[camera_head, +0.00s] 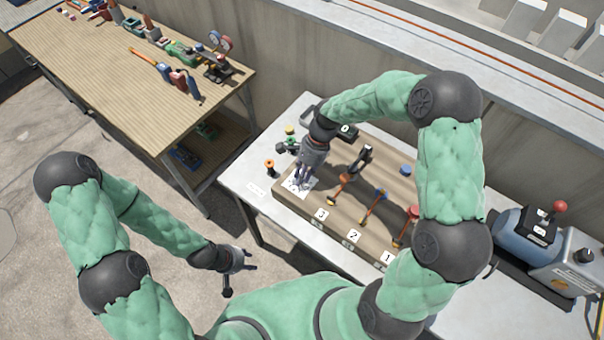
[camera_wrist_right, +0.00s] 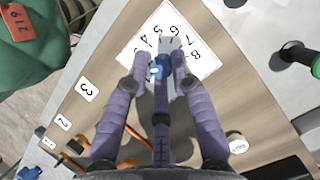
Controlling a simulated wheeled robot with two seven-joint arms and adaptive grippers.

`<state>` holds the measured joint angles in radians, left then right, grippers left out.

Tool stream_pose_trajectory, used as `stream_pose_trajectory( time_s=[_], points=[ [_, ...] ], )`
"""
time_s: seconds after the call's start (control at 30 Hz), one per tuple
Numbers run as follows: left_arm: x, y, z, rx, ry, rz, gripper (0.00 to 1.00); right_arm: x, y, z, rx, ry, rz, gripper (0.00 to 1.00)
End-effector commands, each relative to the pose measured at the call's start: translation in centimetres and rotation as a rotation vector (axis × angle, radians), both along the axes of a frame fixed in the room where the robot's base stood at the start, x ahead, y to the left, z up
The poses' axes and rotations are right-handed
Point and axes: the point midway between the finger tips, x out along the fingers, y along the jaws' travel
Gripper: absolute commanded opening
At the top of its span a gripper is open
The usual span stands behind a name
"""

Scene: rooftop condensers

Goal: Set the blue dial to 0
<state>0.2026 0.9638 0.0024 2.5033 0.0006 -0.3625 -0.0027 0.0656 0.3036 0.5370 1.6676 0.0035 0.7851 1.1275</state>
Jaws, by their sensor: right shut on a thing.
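The blue dial (camera_wrist_right: 157,70) shows in the right wrist view between my right gripper's fingers, over a white card (camera_wrist_right: 207,66) with numbers around it. Digits from 4 to 8 can be read; the rest of the scale, including 0, is hidden. A pale part beyond the fingertips lies near 5 and 6, but I cannot tell the exact setting. My right gripper (camera_wrist_right: 160,72) is shut on the dial, and in the head view (camera_head: 300,184) it points down at the card on the wooden board (camera_head: 290,203). My left gripper (camera_head: 243,272) is open and empty, away from the board.
The board carries several levers, such as an orange one (camera_head: 340,187), and labels 1, 2 and 3. An orange-topped post (camera_head: 270,166) and a green knob (camera_head: 288,144) stand left of it. A wooden workbench (camera_head: 110,80) with tools is at upper left. A blue machine (camera_head: 525,235) is at right.

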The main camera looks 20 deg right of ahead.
Motion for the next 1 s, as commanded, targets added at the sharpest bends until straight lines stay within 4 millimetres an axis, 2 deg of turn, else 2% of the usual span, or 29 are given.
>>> stream_pose_trajectory(
  time_s=[0.63,0.77,1.0],
  points=[
    [0.0,0.0,0.4,0.000,0.000,0.000,0.40,0.1,0.4,0.3,0.005,-0.001,0.041,0.00],
    [0.0,0.0,0.9,0.000,0.000,0.000,0.40,0.3,0.4,0.4,0.006,-0.003,0.091,0.00],
    [0.0,0.0,2.3,0.000,0.000,0.000,0.40,0.3,0.5,0.5,0.005,-0.003,0.277,0.00]
  ],
)
